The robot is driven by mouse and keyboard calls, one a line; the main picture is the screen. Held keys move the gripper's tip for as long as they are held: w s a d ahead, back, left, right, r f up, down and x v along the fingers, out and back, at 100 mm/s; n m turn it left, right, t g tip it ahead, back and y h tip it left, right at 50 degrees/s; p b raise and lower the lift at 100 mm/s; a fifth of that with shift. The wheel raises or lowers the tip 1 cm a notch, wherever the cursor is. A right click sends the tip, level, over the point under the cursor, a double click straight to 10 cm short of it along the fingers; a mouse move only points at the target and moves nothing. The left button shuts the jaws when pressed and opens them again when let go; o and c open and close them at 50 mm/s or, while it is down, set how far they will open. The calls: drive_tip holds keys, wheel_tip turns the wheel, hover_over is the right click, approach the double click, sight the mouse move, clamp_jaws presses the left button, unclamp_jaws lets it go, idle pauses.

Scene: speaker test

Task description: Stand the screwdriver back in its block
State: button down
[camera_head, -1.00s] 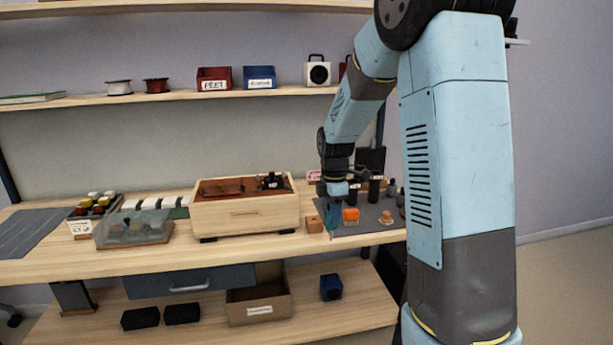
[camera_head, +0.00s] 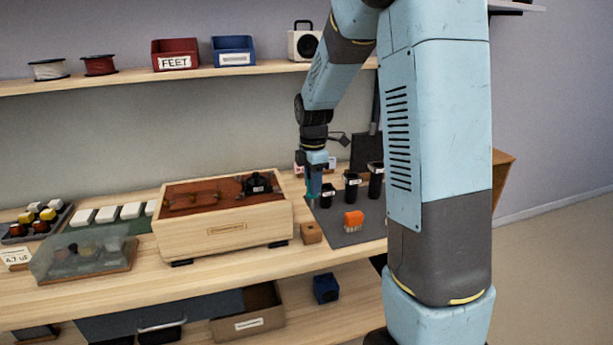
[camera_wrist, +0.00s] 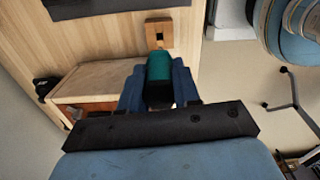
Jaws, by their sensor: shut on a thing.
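The screwdriver has a teal handle (camera_wrist: 160,68) and is held between the two blue fingers of my gripper (camera_wrist: 159,88) in the wrist view. In the head view, my gripper (camera_head: 314,184) hangs pointing down above the bench, with a small strip of teal showing at its fingers. The small wooden block (camera_head: 311,234) stands on the bench below my gripper, apart from it. In the wrist view the block (camera_wrist: 158,25) shows a dark square hole, just beyond the handle.
A wooden case (camera_head: 225,232) stands left of the block. A grey mat (camera_head: 345,238) on the right bears an orange brush-like item (camera_head: 353,220) and several dark cylinders. A clear-covered box (camera_head: 85,255) is farther left. The shelf (camera_head: 120,79) runs above.

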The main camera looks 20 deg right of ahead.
drive_tip(key=shift+w+a+f, duration=0.15)
drive_tip(key=shift+a+f, duration=0.05)
drive_tip(key=shift+f, duration=2.95)
drive_tip(key=shift+f, duration=2.2)
idle(2.4)
